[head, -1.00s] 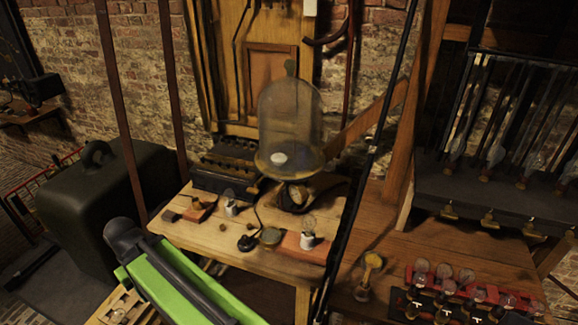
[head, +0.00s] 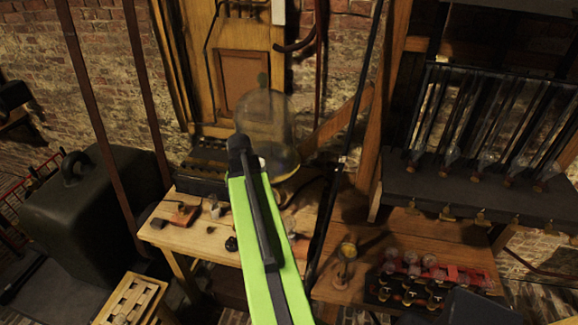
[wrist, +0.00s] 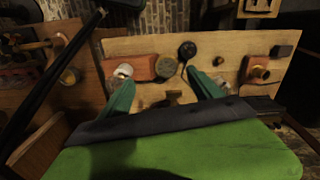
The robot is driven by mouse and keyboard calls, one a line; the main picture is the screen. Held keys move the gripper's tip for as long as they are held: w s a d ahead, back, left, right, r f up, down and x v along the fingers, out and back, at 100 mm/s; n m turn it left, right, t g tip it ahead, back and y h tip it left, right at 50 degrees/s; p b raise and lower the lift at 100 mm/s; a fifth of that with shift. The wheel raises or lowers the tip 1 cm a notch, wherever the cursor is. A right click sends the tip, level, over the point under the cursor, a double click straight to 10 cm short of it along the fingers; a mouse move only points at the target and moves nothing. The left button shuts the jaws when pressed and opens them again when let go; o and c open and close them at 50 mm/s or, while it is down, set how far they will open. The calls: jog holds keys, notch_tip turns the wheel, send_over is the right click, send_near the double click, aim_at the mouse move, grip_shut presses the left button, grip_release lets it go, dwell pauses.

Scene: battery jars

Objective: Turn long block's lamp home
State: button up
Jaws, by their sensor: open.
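In the wrist view the long reddish block (wrist: 144,67) lies on the pale wooden table, at its left part. A white lamp socket (wrist: 123,71) stands at the block's left end; any glass on it is too small to make out. My gripper (wrist: 161,77) is open and empty, its teal fingers spread, with the left fingertip just below the white socket in the picture. I cannot tell whether they touch. In the head view my green arm covers the long block and its lamp, and my fingers are hidden.
A shorter block with a brass socket (wrist: 259,71) is at the right in the wrist view. A glass bell jar (head: 265,125) stands behind my arm. A black rod (head: 335,160) runs beside the table.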

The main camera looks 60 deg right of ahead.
aim_at(290, 217)
jog(key=s+d+r+m+p, duration=0.3)
jog(key=s+d+r+m, duration=0.15)
jog(key=s+d, duration=0.6)
notch_tip(290, 217, down, 18)
jog(key=b, duration=1.8)
jog(key=shift+a+r, duration=0.1)
jog(key=shift+r, duration=0.15)
jog(key=shift+r, duration=0.15)
grip_shut()
jog(key=m, duration=0.6)
jog(key=shift+s, duration=0.15)
